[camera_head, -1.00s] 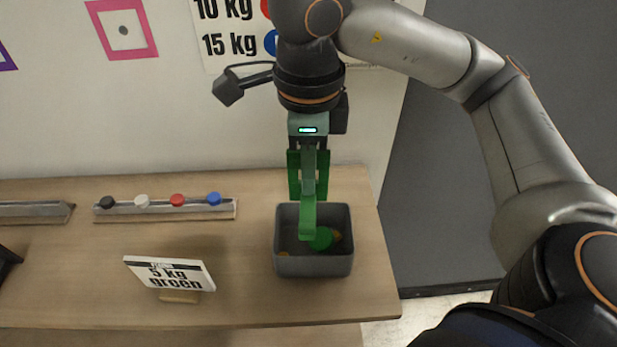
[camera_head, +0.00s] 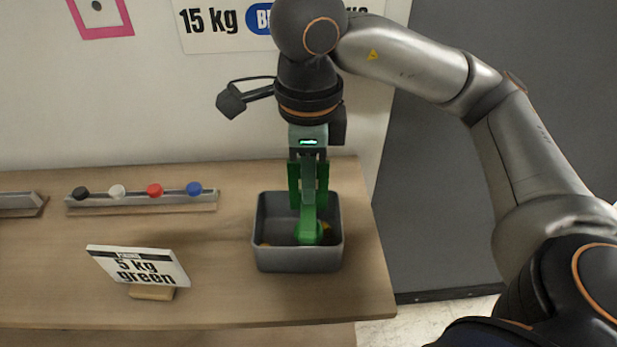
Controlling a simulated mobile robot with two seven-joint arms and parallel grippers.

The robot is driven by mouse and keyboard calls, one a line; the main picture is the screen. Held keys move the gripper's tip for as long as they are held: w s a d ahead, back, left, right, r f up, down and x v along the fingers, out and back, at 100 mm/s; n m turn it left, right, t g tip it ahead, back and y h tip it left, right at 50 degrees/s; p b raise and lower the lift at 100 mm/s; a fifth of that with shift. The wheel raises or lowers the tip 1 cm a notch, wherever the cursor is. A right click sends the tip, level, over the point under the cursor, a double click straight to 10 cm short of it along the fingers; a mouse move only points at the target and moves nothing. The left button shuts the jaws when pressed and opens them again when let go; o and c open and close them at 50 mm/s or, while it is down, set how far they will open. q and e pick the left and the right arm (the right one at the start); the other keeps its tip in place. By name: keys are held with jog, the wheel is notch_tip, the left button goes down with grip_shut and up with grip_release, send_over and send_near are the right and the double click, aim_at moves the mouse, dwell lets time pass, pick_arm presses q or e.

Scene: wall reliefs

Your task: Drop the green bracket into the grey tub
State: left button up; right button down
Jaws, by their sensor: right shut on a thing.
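My right gripper (camera_head: 308,160) is shut on the green bracket (camera_head: 308,212) and points straight down. The bracket hangs upright from the jaws, its lighter front strip ending in a wider foot. Its lower part is over the opening of the grey tub (camera_head: 298,261) and appears to be inside the rim. I cannot tell whether it touches the tub's floor. The tub is an open box near the right end of the wooden table. Small orange bits show inside it, partly hidden by the bracket. My left gripper is not in view.
A sign reading "5 kg green" (camera_head: 138,266) stands left of the tub on the table (camera_head: 225,290). Behind it, a rail (camera_head: 145,203) carries black, white, red and blue knobs. A wall poster (camera_head: 222,22) hangs above. The table between sign and tub is clear.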

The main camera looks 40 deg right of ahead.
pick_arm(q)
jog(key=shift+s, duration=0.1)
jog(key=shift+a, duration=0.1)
pick_arm(e)
jog(key=c, duration=0.9)
grip_release()
pick_arm(q)
jog(key=p, duration=0.1)
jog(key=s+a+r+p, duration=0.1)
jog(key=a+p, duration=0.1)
jog(key=p, duration=0.1)
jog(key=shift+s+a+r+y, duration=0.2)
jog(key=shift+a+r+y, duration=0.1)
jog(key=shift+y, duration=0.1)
pick_arm(e)
jog(key=r, duration=1.2)
jog(key=shift+s+a+r, duration=0.2)
jog(key=shift+s+r, duration=0.05)
jog(key=shift+s, duration=0.1)
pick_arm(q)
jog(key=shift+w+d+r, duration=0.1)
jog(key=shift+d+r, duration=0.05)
